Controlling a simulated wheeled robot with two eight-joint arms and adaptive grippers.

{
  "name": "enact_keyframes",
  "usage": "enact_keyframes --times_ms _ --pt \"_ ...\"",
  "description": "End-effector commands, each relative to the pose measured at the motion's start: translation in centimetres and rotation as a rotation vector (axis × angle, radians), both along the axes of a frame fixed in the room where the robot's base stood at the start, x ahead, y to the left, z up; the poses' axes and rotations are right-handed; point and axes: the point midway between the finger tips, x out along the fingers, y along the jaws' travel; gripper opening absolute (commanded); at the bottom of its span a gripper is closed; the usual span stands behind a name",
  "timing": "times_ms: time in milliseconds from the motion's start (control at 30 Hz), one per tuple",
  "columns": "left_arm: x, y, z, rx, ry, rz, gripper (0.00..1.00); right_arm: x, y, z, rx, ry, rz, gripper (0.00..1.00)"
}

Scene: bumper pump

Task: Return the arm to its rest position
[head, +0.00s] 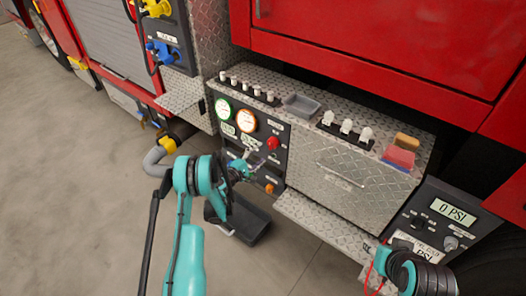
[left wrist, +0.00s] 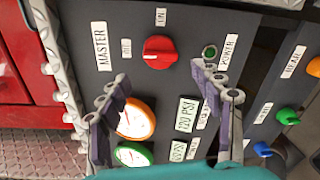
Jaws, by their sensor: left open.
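My left gripper (head: 246,161) is in front of the bumper's dark pump panel (head: 268,128), near its lower middle. In the left wrist view, its two fingers (left wrist: 160,85) are spread apart with nothing between them. The red master knob (left wrist: 160,52) lies just beyond the fingertips, apart from them as far as I can tell. The knob also shows on the panel in the head view (head: 273,143). A small green light (left wrist: 210,52) by the POWER label is partly beside the right finger. My left arm reaches up from the bottom of the head view. My right gripper is not in view.
An orange-rimmed gauge (head: 247,120) and a green-rimmed gauge (head: 224,109) sit on the panel. White switches (head: 345,126) and a grey tray (head: 301,105) top the bumper. A control box reading 0 PSI (head: 453,212) stands right. Open concrete floor (head: 70,190) lies left.

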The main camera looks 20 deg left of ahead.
Motion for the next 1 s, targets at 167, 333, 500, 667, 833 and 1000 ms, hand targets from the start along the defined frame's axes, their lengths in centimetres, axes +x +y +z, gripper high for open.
enact_keyframes --times_ms 167,333,500,667,833,1000 --pt "-0.2 0.1 0.0 0.0 0.0 0.0 0.65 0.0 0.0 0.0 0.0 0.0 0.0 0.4" --pt "-0.2 0.1 0.0 0.0 0.0 0.0 0.65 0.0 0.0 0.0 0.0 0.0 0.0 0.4" --pt "-0.1 0.0 0.1 0.002 0.0 -0.001 0.65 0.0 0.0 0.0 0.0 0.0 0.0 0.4" --pt "0.2 -1.0 2.6 0.065 0.015 -0.027 0.65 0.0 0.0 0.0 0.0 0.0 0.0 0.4" --pt "-0.1 -3.8 8.4 0.246 0.054 -0.097 0.65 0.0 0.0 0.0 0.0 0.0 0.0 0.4" --pt "-2.5 -6.8 14.1 0.455 0.095 -0.179 0.65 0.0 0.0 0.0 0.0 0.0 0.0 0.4"
